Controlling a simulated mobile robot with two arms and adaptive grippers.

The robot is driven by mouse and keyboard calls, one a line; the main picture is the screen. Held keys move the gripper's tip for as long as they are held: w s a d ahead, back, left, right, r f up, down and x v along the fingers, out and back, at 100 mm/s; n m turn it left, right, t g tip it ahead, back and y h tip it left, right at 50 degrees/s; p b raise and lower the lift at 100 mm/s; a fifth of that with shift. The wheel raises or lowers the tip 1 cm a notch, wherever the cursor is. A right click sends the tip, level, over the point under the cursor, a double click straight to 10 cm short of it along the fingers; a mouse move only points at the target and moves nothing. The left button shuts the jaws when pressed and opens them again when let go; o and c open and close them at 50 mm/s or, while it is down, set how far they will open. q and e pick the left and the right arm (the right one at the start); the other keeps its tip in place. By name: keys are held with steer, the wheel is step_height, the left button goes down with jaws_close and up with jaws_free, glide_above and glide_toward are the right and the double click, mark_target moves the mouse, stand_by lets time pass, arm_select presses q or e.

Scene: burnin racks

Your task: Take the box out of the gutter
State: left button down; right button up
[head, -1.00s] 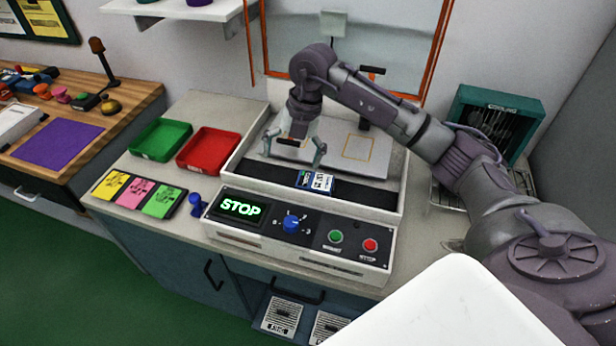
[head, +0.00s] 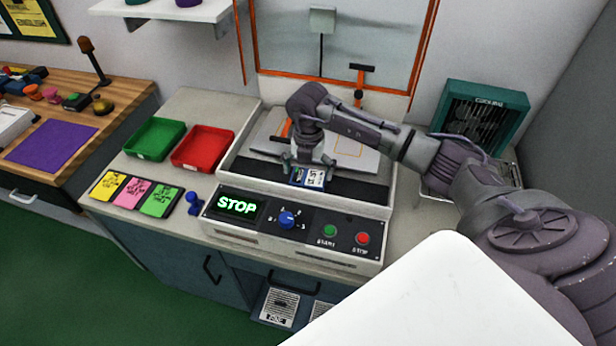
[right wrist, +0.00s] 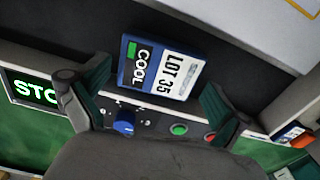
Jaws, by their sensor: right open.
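The box (head: 309,178) is small, blue and white, and lies in the dark gutter (head: 360,192) behind the control panel. In the right wrist view the box (right wrist: 158,67) shows a label reading "COOL" and "LOT 35". My right gripper (head: 308,168) is down at the box, with its arm coming in from the right. In the right wrist view my right gripper (right wrist: 152,98) is open, one finger to each side of the box, with a gap on both sides. The left gripper is not in view.
The control panel (head: 290,222) in front of the gutter shows "STOP". A red tray (head: 203,148) and a green tray (head: 154,139) stand to the left. A teal "COOLING" rack (head: 484,118) stands at the right. Orange-framed glass (head: 340,40) rises behind.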

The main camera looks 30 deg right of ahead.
steer(key=shift+f, duration=1.3)
steer(key=c, duration=0.9)
steer(key=shift+r, duration=0.1)
